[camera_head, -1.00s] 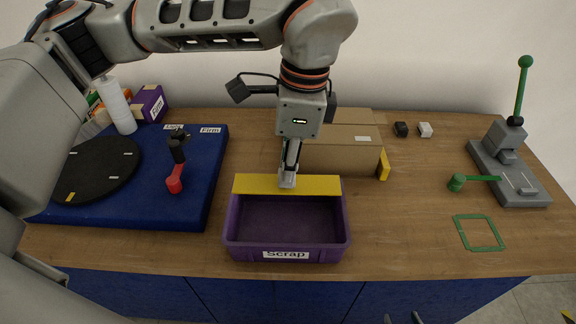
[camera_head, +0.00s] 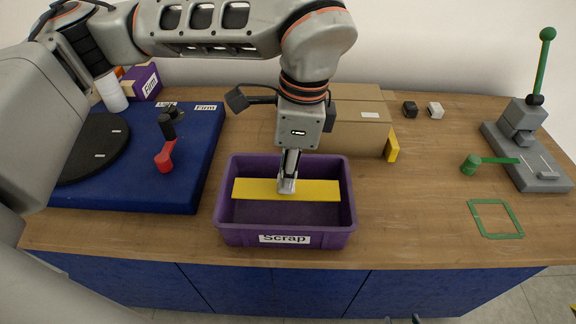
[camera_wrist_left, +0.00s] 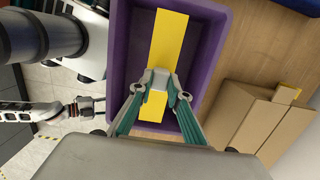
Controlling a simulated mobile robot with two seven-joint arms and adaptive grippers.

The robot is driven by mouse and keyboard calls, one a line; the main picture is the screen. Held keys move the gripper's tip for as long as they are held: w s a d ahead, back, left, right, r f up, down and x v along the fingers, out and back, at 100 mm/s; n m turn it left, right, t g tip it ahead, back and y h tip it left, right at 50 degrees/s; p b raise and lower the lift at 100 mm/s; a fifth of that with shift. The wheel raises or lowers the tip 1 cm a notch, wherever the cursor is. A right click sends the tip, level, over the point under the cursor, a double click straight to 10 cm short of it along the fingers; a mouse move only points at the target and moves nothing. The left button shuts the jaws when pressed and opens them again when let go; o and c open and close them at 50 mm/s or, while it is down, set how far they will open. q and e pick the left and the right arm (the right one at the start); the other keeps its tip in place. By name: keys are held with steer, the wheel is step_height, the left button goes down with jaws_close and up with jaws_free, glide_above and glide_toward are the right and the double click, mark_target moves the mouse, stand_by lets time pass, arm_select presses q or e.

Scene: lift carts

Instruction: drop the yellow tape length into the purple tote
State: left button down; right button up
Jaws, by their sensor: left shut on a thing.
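The purple tote (camera_head: 228,236), labelled Scrap, stands at the front middle of the table. My left gripper (camera_head: 287,187) points down over it and is shut on the yellow tape length (camera_head: 318,190). The strip lies level, left to right, within the outline of the tote's opening. I cannot tell how far below the rim it is. In the left wrist view the strip (camera_wrist_left: 168,42) runs lengthwise within the tote (camera_wrist_left: 118,70), and the fingers (camera_wrist_left: 160,82) grip its middle. My right gripper (camera_wrist_left: 88,107) is away from the tote, with its fingertips (camera_head: 402,319) apart at the head view's bottom edge.
A cardboard box (camera_head: 355,135) stands behind the tote, with a yellow piece (camera_head: 392,146) at its right side. A blue mat (camera_head: 190,180) with a red-handled tool (camera_head: 165,155) is on the left. A grey press (camera_head: 525,150) and green frame (camera_head: 497,218) are on the right.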

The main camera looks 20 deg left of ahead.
arm_select(q)
steer(key=c, duration=1.8)
jaws_free()
steer(key=r, duration=0.4)
steer(key=d+r, duration=0.1)
steer(key=r, duration=0.6)
steer(key=shift+w+d+r, duration=0.15)
steer(key=shift+d+r, duration=0.05)
steer(key=shift+r, duration=0.2)
